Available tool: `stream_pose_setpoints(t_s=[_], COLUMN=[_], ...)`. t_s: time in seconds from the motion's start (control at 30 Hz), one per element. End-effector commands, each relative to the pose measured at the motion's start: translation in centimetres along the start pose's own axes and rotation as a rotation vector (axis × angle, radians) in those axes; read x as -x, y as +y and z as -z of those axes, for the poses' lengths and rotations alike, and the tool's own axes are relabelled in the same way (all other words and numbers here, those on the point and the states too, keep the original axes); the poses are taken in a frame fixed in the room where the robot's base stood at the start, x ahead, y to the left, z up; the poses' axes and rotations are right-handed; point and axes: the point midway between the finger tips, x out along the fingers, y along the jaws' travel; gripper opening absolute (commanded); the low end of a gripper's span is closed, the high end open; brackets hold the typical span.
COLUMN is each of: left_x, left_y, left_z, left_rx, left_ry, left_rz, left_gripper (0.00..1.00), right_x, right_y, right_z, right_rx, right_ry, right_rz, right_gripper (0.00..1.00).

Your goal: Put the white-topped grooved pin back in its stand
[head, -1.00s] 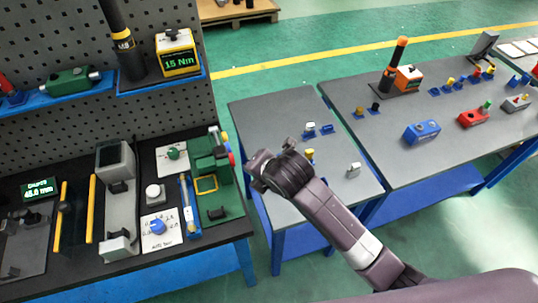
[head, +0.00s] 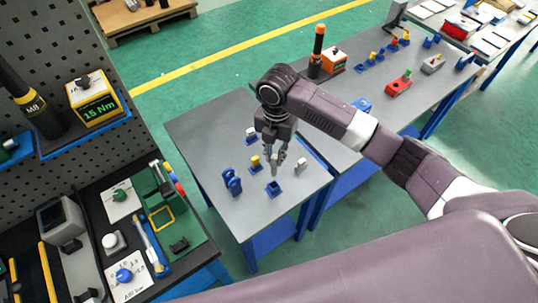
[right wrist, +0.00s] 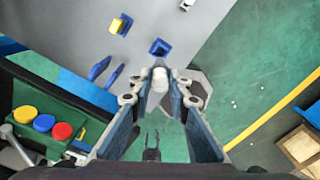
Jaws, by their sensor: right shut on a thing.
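My right gripper (head: 277,157) is above the small grey table. It is shut on a pale, white-topped pin (right wrist: 158,80), which shows between the fingertips in the right wrist view. The pin's grooves cannot be made out, and its lower part is mostly hidden. A small blue stand (head: 273,188) with no pin visible in it is on the table just below the gripper. This stand also shows just beyond the fingertips in the right wrist view (right wrist: 159,47). The pin appears apart from the stand. My left gripper is not in view.
Near the stand are a yellow-topped pin (head: 255,160) in a blue holder, a blue upright piece (head: 232,181), a pale block (head: 301,164) and a white-topped item (head: 251,133). A green fixture (head: 166,203) is on the dark bench at left. The table's front is clear.

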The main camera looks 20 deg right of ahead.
Motion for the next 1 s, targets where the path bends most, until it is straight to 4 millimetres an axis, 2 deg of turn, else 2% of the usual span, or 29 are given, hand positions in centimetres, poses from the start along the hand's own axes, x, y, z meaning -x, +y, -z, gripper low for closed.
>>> stream_pose_setpoints(t_s=[0.3,1.0], left_x=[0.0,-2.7], left_y=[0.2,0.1], left_z=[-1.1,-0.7], left_rx=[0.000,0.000], left_ry=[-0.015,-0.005], left_rz=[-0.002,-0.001], left_gripper=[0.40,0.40], right_x=[0.2,-5.4], right_y=[0.1,0.1], right_z=[-0.1,-0.1], right_rx=[0.007,0.006], right_ry=[-0.004,-0.004], right_rz=[0.001,0.001], right_gripper=[0.00,0.00])
